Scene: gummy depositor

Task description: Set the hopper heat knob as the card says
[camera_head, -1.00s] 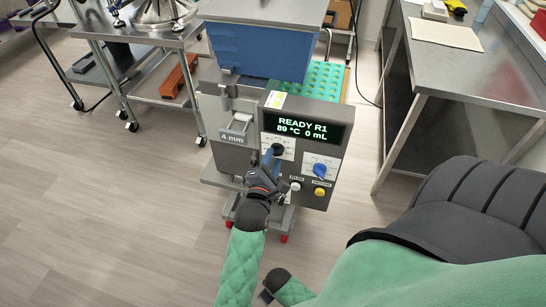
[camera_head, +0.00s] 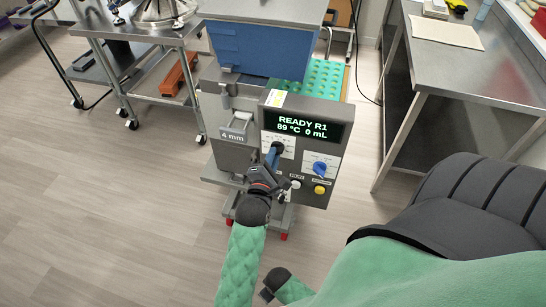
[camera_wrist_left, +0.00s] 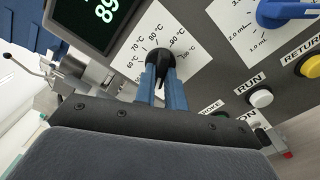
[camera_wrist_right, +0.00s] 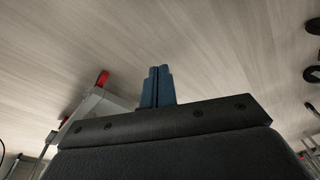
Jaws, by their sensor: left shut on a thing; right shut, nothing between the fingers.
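The display (camera_head: 303,127) reads READY R1, 89 °C, 0 mL. My right gripper (camera_wrist_right: 157,84) is shut and empty, low over the floor.
A blue volume knob (camera_head: 320,168) is right of the heat knob. A white RUN button (camera_wrist_left: 261,98) and a yellow RETURN button (camera_head: 319,190) are below. The blue hopper (camera_head: 250,52) stands above. A steel table (camera_head: 450,70) is at right; floor at left is clear.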

